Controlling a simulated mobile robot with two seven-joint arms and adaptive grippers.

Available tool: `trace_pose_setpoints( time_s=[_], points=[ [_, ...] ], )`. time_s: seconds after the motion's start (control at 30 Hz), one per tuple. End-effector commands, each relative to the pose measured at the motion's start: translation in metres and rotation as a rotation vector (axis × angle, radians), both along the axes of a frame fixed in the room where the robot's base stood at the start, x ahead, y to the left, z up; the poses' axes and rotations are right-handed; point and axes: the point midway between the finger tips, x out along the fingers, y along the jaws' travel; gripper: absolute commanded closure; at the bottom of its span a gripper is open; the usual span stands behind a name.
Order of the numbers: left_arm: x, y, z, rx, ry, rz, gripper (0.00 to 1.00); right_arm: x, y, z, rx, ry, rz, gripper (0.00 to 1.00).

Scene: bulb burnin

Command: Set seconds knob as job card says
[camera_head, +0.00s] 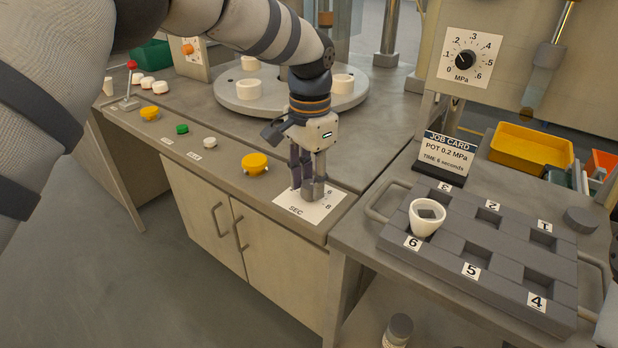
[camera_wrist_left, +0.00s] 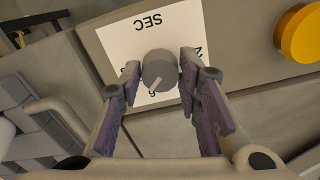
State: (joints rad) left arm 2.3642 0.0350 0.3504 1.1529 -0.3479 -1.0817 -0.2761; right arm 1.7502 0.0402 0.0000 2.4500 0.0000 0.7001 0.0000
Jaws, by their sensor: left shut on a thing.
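The seconds knob (camera_wrist_left: 159,70) is a grey round knob on a white plate marked SEC (camera_head: 296,208), on the cabinet top. My left gripper (camera_head: 307,190) points down over the plate and is shut on the knob, with a finger on each side in the wrist view (camera_wrist_left: 160,78). The knob's light pointer aims at the 6 in the wrist view. In the head view the fingers hide the knob. The job card (camera_head: 446,156) reads POT 0.2 MPa and a TIME in seconds, its digit small, 6 or 8.
A yellow button (camera_head: 255,164) sits left of the plate. A grey numbered tray (camera_head: 470,250) with a white cup (camera_head: 426,216) in it stands right, beside the job card. An MPa dial (camera_head: 467,58) is on the upright panel. A round turntable (camera_head: 300,97) is behind.

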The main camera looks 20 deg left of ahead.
Motion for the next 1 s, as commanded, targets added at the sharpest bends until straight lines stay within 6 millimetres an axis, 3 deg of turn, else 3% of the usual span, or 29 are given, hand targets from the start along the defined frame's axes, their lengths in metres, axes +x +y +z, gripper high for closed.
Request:
trace_pose_setpoints(
  time_s=[0.4,1.0],
  points=[
    [0.0003,0.0005,0.0001,0.002,-0.002,0.26,0.97,0.0031,0.0,0.003,0.0,-0.012,0.0,0.6],
    [0.0002,0.0006,-0.0008,0.002,0.0,0.341,0.97,0.0035,0.0,0.0034,-0.001,-0.013,0.0,0.6]
  ],
)
